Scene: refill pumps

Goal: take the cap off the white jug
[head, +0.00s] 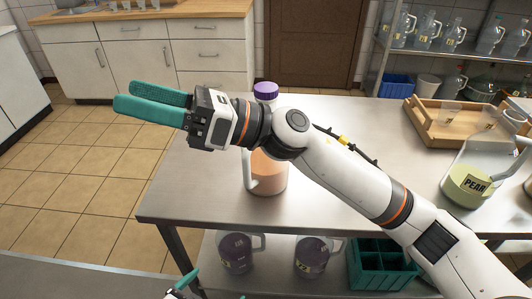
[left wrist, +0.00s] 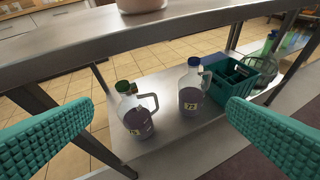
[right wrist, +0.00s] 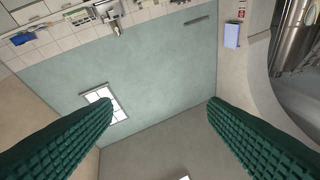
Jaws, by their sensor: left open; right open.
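A pale jug (head: 270,177) with a purple cap (head: 265,90) and peach-coloured contents stands upright on the steel table. My right forearm hides its middle; the cap and lower body show. The cap is on it. In the left wrist view only a jug's base (left wrist: 142,5) shows at the top edge. My right gripper (head: 124,97) is up in the air left of the jug, pointing left, apart from it. Its jaws are open and empty in the right wrist view (right wrist: 160,104). My left gripper (left wrist: 160,108) is open and empty, low in front of the table's lower shelf.
The lower shelf holds two dark-filled jugs, one green-capped (left wrist: 134,112) and one blue-capped (left wrist: 191,92), and a green crate (left wrist: 232,78). A PEAR jug (head: 466,186) and a wooden tray (head: 425,130) are on the tabletop's right. The tabletop (head: 190,195) left of the pale jug is clear.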

